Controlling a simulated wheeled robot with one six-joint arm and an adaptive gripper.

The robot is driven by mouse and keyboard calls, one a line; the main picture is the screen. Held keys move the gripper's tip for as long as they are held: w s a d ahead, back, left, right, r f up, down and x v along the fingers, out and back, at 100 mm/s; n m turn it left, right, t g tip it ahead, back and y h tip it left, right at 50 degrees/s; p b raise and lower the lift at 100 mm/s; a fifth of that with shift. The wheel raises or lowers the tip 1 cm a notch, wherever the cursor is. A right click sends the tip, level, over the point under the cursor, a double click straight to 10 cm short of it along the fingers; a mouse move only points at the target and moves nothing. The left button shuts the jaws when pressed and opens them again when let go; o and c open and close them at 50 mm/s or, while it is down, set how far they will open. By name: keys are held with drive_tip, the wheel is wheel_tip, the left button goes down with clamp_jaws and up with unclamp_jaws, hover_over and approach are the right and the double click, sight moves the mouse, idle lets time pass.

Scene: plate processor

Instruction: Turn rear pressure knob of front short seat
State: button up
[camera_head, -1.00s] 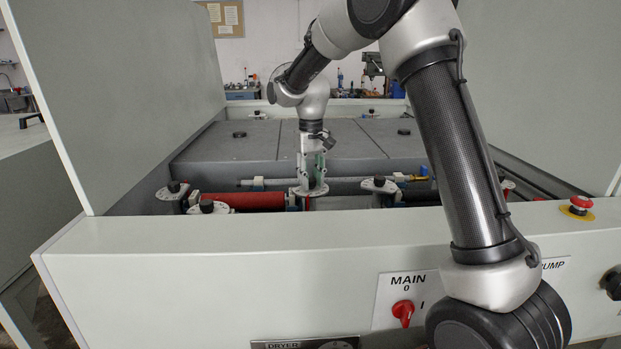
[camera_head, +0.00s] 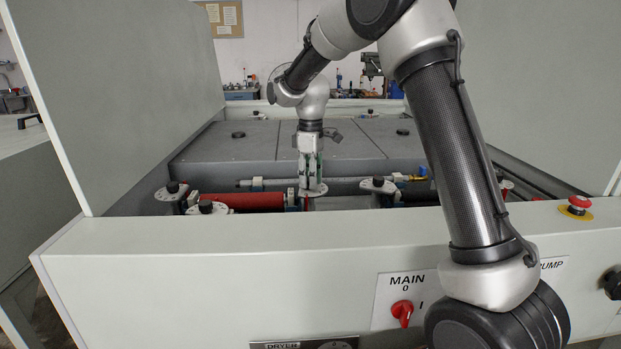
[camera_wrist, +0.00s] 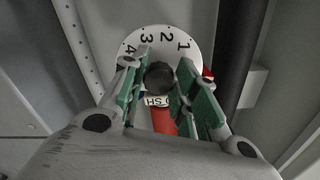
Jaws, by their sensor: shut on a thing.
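The black pressure knob (camera_wrist: 159,76) sits at the centre of a white round dial (camera_wrist: 148,44) marked with the numbers 1 to 4. In the head view the dial (camera_head: 318,191) shows under my fingers, and the knob is hidden there. My gripper (camera_wrist: 158,78) points down with its green-padded fingers on both sides of the knob, shut on it. In the head view my gripper (camera_head: 311,184) stands over the dial behind the white front panel.
Similar knobs on dials stand at left (camera_head: 206,207) and right (camera_head: 379,184). A red roller (camera_head: 250,201) lies left of my gripper. The white front panel (camera_head: 200,265) carries a red main switch (camera_head: 402,310). A red emergency button (camera_head: 579,202) is at right.

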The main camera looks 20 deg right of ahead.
drive_tip(key=shift+n, duration=0.6)
drive_tip(key=o, duration=1)
wheel_tip(320, 180, up, 12)
drive_tip(key=shift+r, duration=0.1)
